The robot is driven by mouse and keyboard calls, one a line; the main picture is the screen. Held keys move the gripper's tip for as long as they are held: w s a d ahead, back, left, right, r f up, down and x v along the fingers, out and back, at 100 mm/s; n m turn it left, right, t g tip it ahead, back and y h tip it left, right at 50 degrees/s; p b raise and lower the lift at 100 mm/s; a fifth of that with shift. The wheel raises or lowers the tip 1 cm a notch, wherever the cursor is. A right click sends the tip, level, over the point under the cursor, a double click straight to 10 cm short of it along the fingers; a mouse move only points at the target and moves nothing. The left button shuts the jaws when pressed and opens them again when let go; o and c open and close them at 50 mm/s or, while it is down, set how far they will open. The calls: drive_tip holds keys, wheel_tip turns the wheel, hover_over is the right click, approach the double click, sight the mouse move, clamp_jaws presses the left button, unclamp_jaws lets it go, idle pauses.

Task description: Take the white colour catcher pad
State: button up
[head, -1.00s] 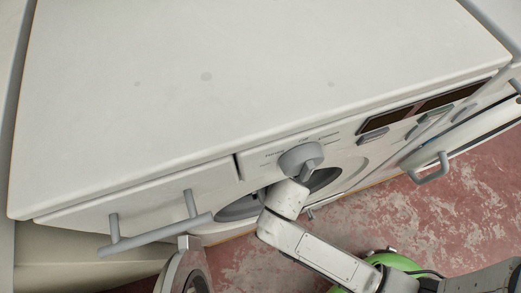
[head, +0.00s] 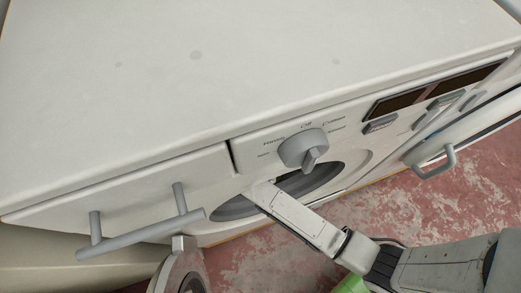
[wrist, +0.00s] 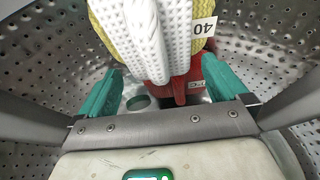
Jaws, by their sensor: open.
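In the wrist view, a white textured pad (wrist: 143,35) stands at the top middle inside the metal drum (wrist: 50,55). Yellow textured cloth (wrist: 105,18) lies around it, with a white label reading 40 beside it. Whether the fingers touch anything is unclear. In the head view my gripper and the drum's contents are hidden inside the machine.
My arm passes through the round front opening (head: 232,208) of the white machine (head: 200,95). The swung-open door (head: 180,262) is at lower left, below a drawer handle (head: 140,236). A dial (head: 303,148) sits just above the opening.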

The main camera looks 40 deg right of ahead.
drive_tip(key=shift+c, duration=0.2)
drive_tip(key=c, duration=1.1)
